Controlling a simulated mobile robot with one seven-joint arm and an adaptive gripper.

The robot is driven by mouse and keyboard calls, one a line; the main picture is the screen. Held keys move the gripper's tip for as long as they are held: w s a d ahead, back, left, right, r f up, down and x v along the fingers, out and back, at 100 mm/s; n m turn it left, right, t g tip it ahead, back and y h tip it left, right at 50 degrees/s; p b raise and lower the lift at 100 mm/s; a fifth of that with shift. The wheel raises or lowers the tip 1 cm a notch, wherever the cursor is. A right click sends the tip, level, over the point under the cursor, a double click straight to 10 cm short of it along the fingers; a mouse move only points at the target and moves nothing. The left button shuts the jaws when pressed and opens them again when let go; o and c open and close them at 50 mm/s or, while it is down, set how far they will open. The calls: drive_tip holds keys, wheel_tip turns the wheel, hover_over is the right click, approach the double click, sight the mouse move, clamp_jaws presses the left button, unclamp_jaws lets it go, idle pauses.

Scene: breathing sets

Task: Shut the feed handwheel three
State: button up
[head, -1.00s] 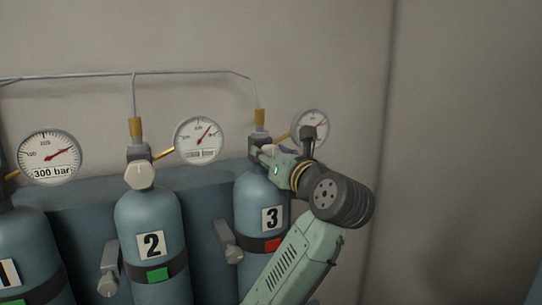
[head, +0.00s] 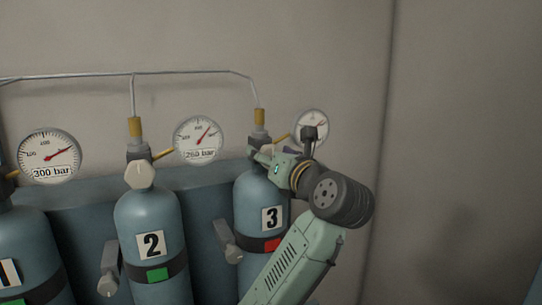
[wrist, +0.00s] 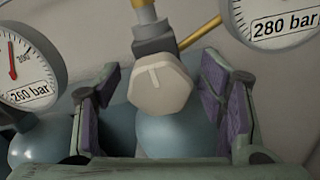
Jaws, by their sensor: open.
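Feed handwheel three is a cream, six-sided knob (wrist: 160,88) with a pale raised line on its face, in the middle of the wrist view. It sits on the grey valve under a brass fitting, on top of the blue cylinder marked 3 (head: 258,195). My gripper (wrist: 161,72) is open, with one purple-padded finger on each side of the knob. Gaps show between the pads and the knob. In the head view my gripper (head: 264,160) is at the valve of cylinder 3 and hides the handwheel.
A gauge (wrist: 275,20) reading 280 bar is close on the right, and the 260 bar gauge (wrist: 28,70) is on the left. Cylinder 2 (head: 152,215) with its cream handwheel (head: 140,175) stands to the left. A thin pipe (head: 185,72) runs above. The right wall is bare.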

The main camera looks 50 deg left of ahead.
drive_tip(key=v, duration=0.7)
drive_tip(key=shift+d, duration=0.3)
drive_tip(key=shift+r, duration=0.1)
idle(0.3)
